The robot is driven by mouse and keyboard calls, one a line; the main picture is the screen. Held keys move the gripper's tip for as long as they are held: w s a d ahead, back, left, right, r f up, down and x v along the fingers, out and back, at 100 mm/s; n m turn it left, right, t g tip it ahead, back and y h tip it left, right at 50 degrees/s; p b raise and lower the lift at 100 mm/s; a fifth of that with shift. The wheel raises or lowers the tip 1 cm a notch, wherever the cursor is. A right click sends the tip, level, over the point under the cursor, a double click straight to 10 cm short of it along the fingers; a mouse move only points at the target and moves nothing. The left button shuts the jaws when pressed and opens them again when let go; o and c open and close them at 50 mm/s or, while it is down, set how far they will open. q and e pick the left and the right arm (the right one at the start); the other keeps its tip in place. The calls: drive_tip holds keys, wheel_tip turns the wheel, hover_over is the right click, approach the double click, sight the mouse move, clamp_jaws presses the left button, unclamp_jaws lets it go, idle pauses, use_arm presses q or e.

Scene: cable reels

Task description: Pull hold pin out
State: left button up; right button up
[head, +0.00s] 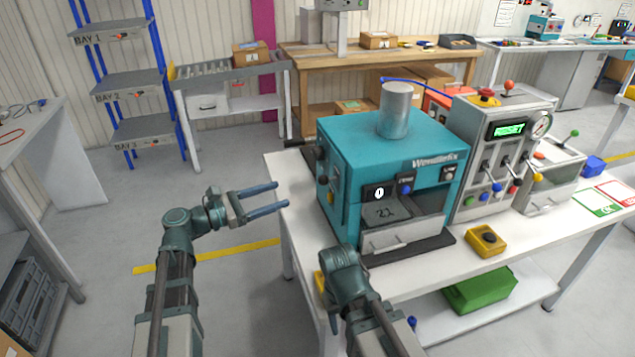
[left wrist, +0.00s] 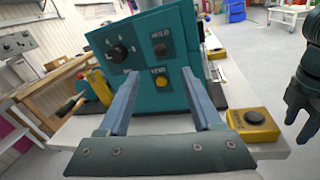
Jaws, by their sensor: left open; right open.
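The teal machine (head: 390,145) stands on the white table. Its side panel faces my left gripper. In the left wrist view the panel has a black knob (left wrist: 160,49) under a label that seems to read HOLD, a yellow knob (left wrist: 161,81) below it, and a round dial (left wrist: 121,53) to the left. The black knob looks seated at the panel. My left gripper (head: 264,199) is open and empty, apart from the panel, its fingers pointing towards the machine. My right gripper (left wrist: 298,115) is open at the right edge of the left wrist view; its fingers are unclear in the head view.
A yellow button box (left wrist: 253,122) sits on the table near the machine; another (head: 487,241) stands in front of the grey control unit (head: 503,150). A green bin (head: 480,290) is on the lower shelf.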

sight(327, 180)
use_arm(q)
drive_tip(key=x, duration=1.2)
drive_tip(key=shift+d, duration=0.25)
drive_tip(key=shift+w, duration=0.15)
clamp_jaws()
idle(0.8)
